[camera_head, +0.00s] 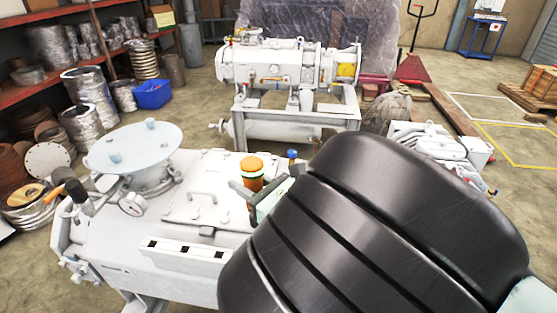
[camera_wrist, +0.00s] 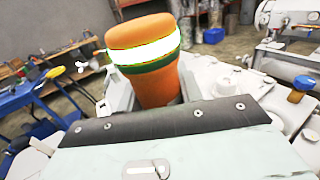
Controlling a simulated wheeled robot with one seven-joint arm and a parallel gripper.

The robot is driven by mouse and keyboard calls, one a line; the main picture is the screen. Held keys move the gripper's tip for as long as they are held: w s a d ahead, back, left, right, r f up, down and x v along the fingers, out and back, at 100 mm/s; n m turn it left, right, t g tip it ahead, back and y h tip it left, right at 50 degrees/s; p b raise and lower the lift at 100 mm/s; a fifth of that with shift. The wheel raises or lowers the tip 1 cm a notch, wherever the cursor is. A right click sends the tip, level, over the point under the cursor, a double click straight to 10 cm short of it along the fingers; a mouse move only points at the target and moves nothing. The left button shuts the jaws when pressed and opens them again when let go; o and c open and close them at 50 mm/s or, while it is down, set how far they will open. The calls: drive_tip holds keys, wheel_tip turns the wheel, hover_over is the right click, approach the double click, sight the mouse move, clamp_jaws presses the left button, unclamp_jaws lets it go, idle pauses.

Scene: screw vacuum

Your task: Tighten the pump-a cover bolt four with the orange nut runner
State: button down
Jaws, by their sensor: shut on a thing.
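The orange nut runner (camera_head: 252,166) stands roughly upright above the near white pump, with a white and green band around its body. My gripper (camera_head: 256,191) is shut on it, above the pump's right side. In the wrist view the nut runner (camera_wrist: 146,82) rises between the fingers, slightly tilted, its lower end hidden by my gripper (camera_wrist: 158,104). The near pump (camera_head: 120,235) has a flat rectangular cover (camera_head: 200,205) with handles, left of my gripper. I cannot tell which bolt is number four, or whether the tool touches one.
A small blue-capped fitting (camera_head: 292,154) stands just behind my gripper. A round white flange (camera_head: 135,145) and a gauge (camera_head: 131,204) rise on the pump's left. A second white pump (camera_head: 290,65) stands behind. Shelves (camera_head: 75,50) line the left wall.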

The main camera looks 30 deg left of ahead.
sight(246, 168)
drive_tip(key=shift+f+b, duration=0.5)
drive_tip(key=shift+b, duration=0.4)
idle(0.4)
drive_tip(key=shift+r, duration=0.1)
drive_tip(key=c, duration=1.9)
unclamp_jaws()
clamp_jaws()
drive_tip(key=shift+f+b, duration=0.3)
drive_tip(key=shift+b, duration=0.55)
drive_tip(key=shift+r+p, duration=1.15)
drive_tip(key=shift+r, duration=1.5)
